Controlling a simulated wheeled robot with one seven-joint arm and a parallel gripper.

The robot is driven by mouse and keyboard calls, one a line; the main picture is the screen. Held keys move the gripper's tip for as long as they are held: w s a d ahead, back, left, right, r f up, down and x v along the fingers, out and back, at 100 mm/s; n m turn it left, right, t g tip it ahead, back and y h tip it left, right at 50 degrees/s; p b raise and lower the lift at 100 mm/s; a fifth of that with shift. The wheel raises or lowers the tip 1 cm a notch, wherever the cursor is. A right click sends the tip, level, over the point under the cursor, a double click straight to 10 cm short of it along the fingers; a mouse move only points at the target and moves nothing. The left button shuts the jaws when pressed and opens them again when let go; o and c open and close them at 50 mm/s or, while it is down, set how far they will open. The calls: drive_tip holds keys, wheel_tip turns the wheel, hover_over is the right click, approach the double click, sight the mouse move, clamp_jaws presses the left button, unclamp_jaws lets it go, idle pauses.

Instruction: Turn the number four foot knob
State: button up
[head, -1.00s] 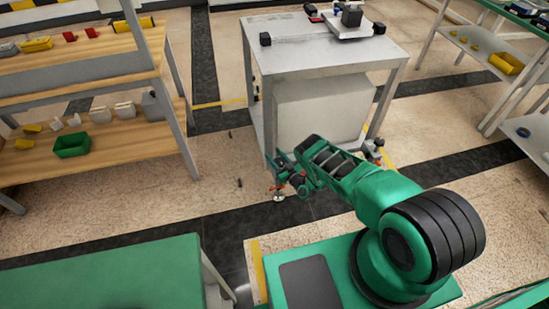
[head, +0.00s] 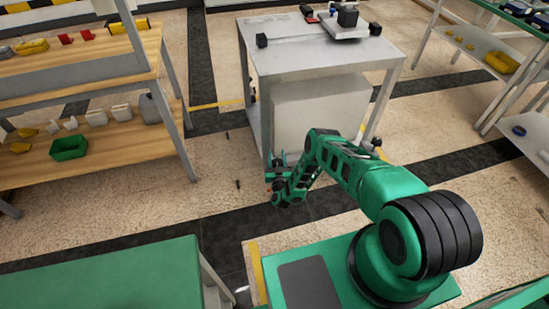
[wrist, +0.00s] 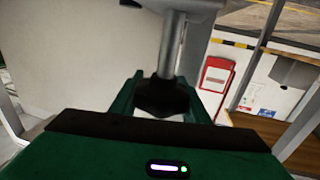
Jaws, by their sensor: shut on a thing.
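In the wrist view, a dark foot knob (wrist: 162,97) sits between the two green fingers of my gripper (wrist: 160,100), below a grey metal post (wrist: 172,45). My gripper is shut on this knob. In the head view, my gripper (head: 277,172) is low at the front left leg of the grey metal table (head: 280,62). The knob is hidden there behind my gripper and wrist. I cannot read any number on it.
A large pale box (head: 318,112) fills the space under the tabletop. A wooden shelf unit (head: 105,148) with a green bin (head: 69,147) stands left. A green-topped table (head: 110,280) is at the front left. Open floor lies between them.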

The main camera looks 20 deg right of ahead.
drive_tip(key=shift+s+d+f+m+g+h, duration=0.15)
drive_tip(key=shift+m+h, duration=0.2)
drive_tip(key=shift+h, duration=0.25)
drive_tip(key=shift+s+d+r+m+g+h, duration=0.15)
drive_tip(key=shift+m+h, duration=0.2)
drive_tip(key=shift+h, duration=0.25)
drive_tip(key=shift+w+f, duration=0.1)
drive_tip(key=o, duration=1)
drive_tip(key=shift+o, duration=0.2)
drive_tip(key=shift+a, duration=0.1)
drive_tip(key=v, duration=1)
drive_tip(key=shift+s, duration=0.3)
drive_tip(key=shift+a, duration=0.1)
